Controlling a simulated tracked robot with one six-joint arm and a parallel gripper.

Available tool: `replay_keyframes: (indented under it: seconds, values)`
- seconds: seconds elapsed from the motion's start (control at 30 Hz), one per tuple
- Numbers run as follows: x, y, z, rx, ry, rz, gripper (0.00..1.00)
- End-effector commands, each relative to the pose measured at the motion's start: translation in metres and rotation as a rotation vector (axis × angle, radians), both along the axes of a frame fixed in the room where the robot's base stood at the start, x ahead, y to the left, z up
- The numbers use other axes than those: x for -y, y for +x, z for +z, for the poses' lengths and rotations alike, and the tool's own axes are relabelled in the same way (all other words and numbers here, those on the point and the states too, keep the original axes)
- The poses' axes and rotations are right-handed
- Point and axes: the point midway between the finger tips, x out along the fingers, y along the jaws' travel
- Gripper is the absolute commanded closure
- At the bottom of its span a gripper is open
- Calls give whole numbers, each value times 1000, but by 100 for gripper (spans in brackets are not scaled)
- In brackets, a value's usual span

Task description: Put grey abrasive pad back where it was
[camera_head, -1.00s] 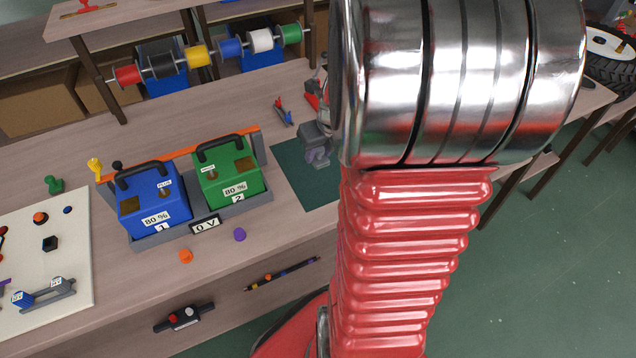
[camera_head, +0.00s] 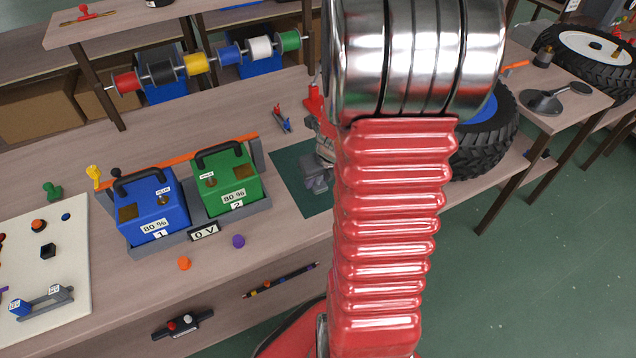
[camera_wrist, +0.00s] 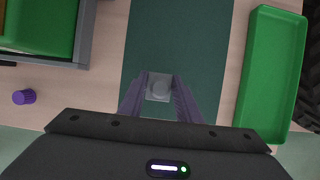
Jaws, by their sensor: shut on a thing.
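My gripper shows in the wrist view (camera_wrist: 160,82), its two fingers shut on a small square grey pad (camera_wrist: 158,88) with a round mark on its face. The pad is held over a dark green mat (camera_wrist: 178,40). I cannot tell how far above the mat it is. In the head view my gripper (camera_head: 317,182) is over the right part of the same mat (camera_head: 288,170), partly behind my red and chrome arm. The pad cannot be made out there.
A green tray (camera_wrist: 270,75) lies right of the mat in the wrist view. Left of the mat stand a blue battery (camera_head: 152,208) and a green battery (camera_head: 226,185) in a grey holder. A purple cap (camera_head: 238,241) lies in front. A large black wheel (camera_head: 488,140) stands at right.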

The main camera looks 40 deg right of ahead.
Motion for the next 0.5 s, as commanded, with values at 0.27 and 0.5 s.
replay_keyframes:
  seconds: [0.27,0.5]
  values:
    - [0,0,-22,0,0,-1,90]
    - [0,0,-23,0,0,1,90]
